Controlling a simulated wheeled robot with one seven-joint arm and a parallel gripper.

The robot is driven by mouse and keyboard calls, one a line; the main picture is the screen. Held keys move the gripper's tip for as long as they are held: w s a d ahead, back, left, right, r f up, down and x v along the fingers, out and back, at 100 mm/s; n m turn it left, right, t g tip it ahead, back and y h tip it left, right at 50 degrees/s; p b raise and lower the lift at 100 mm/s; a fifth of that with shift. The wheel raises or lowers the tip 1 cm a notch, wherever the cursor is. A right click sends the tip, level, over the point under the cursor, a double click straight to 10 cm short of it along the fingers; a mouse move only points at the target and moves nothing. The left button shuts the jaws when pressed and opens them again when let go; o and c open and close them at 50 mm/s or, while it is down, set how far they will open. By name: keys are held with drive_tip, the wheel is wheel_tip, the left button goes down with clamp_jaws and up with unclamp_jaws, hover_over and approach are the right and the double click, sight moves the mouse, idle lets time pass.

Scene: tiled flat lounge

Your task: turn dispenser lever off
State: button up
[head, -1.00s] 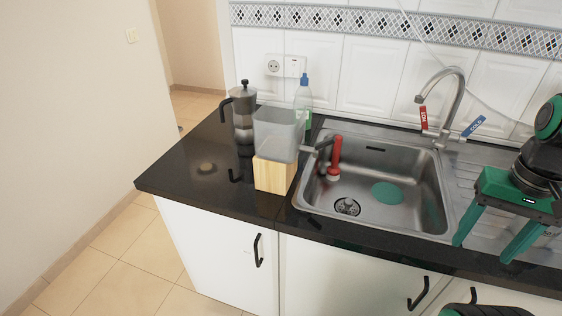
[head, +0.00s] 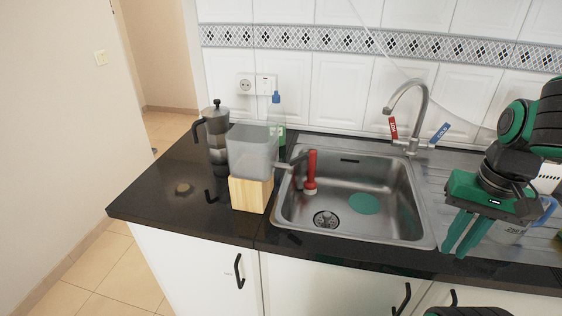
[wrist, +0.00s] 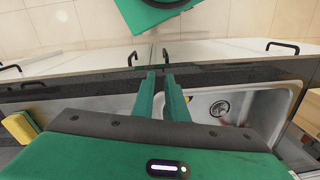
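The dispenser is a translucent grey container (head: 252,150) on a wooden block (head: 250,194), left of the sink. Its spout (head: 287,165) reaches over the sink's left edge, with a red lever (head: 311,168) standing roughly upright at its end. My gripper (head: 455,254) is in the head view at the right, beyond the sink's right edge, well apart from the lever. Its green fingers point down and toward the front, close together with a narrow gap and nothing between them. The wrist view shows the same gap (wrist: 159,75). I cannot make out the lever in the wrist view.
The metal sink (head: 415,215) lies between the lever and my gripper, with a tap (head: 421,105) behind it. A moka pot (head: 217,140) and a bottle (head: 277,117) stand near the dispenser. A blue-handled measuring cup (head: 508,232) is behind my gripper. A yellow sponge-like thing (wrist: 21,126) lies left in the wrist view.

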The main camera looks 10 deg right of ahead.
sight(299, 159)
drive_tip(key=w+a+m, duration=0.1)
drive_tip(key=w, duration=0.1)
drive_tip(key=w+a+f+m+y, duration=0.1)
drive_tip(key=w, duration=0.2)
drive_tip(key=w+a+f+m+y, duration=0.1)
drive_tip(key=w, duration=0.2)
drive_tip(key=shift+a+t, duration=0.2)
drive_tip(key=shift+t, duration=0.2)
clamp_jaws()
drive_tip(key=w+a+r+m+t+y, duration=0.2)
drive_tip(key=w+a+r+m+y, duration=0.1)
drive_tip(key=w+a+m+y, duration=0.25)
drive_tip(key=w+a+r+m+t+y, duration=0.2)
drive_tip(key=w+r+m+y, duration=0.2)
drive_tip(key=w+m, duration=0.35)
drive_tip(key=w+a, duration=0.4)
drive_tip(key=a, duration=0.6)
drive_tip(key=shift+w+a+f+n, duration=0.25)
drive_tip(key=shift+w+f+n, duration=0.1)
drive_tip(key=shift+f, duration=0.1)
